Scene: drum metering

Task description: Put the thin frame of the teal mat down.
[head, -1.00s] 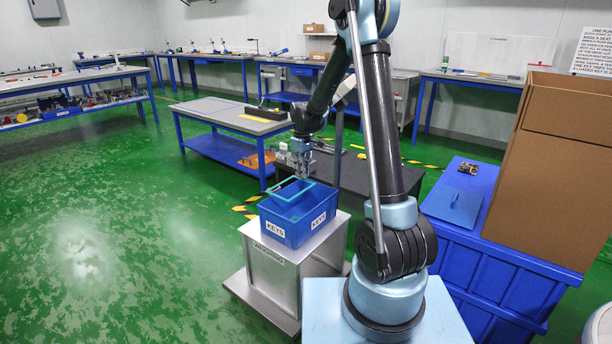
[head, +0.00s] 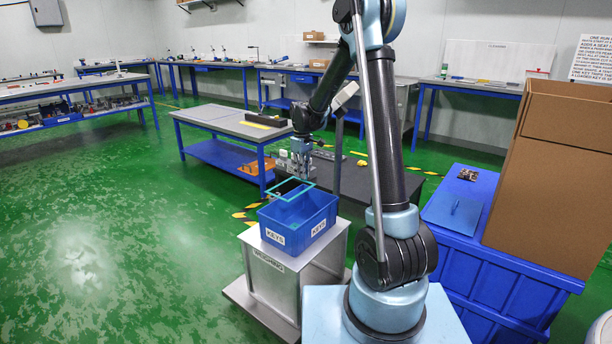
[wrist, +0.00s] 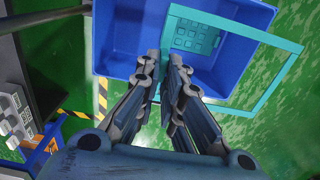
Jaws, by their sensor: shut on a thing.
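My gripper (head: 301,172) is shut on the thin teal frame (head: 303,193), holding it by one side above the blue bin marked KEYS (head: 302,232). In the wrist view the frame (wrist: 240,27) reaches to the right of my fingers (wrist: 164,57), partly over the bin (wrist: 120,38) and partly past its right wall, over the floor. A teal patch with small square marks (wrist: 185,38) shows beside the fingertips; I cannot tell whether it belongs to the frame or lies in the bin. The gripped edge is partly hidden by the fingers.
The bin stands on a metal weighing stand (head: 282,287). A dark table (head: 352,183) lies behind, and a blue-legged grey bench (head: 215,115) further back. A large blue crate (head: 500,270) with a cardboard box (head: 555,170) is at right. Green floor is clear at left.

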